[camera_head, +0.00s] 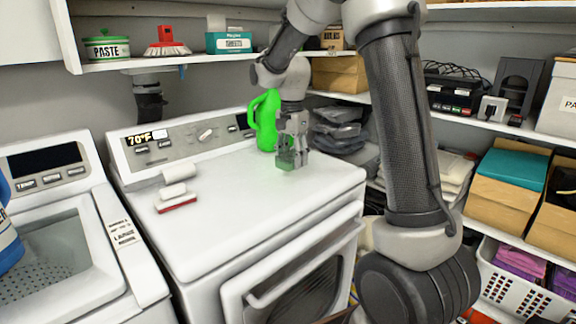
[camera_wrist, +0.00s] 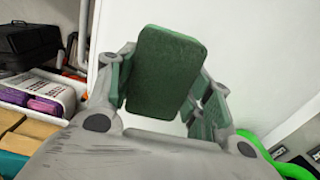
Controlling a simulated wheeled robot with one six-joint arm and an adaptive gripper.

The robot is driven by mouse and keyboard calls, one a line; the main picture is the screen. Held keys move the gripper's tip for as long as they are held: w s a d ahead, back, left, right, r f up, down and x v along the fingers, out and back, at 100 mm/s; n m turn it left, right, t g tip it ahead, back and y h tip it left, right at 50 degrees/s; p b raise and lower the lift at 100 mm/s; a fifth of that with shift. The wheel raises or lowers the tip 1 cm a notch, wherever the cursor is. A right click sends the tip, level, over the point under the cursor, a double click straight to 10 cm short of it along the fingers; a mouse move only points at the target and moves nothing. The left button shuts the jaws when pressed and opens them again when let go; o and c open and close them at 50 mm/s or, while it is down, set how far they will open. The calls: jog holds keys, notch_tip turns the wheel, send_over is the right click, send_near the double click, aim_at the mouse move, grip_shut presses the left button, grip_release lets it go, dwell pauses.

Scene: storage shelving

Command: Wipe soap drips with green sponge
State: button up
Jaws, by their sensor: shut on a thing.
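My gripper (camera_head: 292,150) is low over the white dryer top (camera_head: 240,200), beside a bright green jug (camera_head: 265,121). In the wrist view my gripper (camera_wrist: 165,85) is shut on a dark green sponge (camera_wrist: 165,70), which sticks out between the fingers. The sponge (camera_head: 286,160) also shows in the head view, partly hidden by the fingers. I cannot tell whether it touches the dryer top. A faint green tint lies on the white surface around it; I cannot make out separate soap drips. The jug's edge (camera_wrist: 265,155) shows at the lower right of the wrist view.
A white and red brush or block (camera_head: 175,200) lies on the left of the dryer top. The control panel (camera_head: 180,143) rises behind. An upper shelf (camera_head: 150,63) holds a paste tub (camera_head: 107,48). Shelves with boxes stand right. The dryer top's front is clear.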

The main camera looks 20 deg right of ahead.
jog(key=shift+r, duration=0.95)
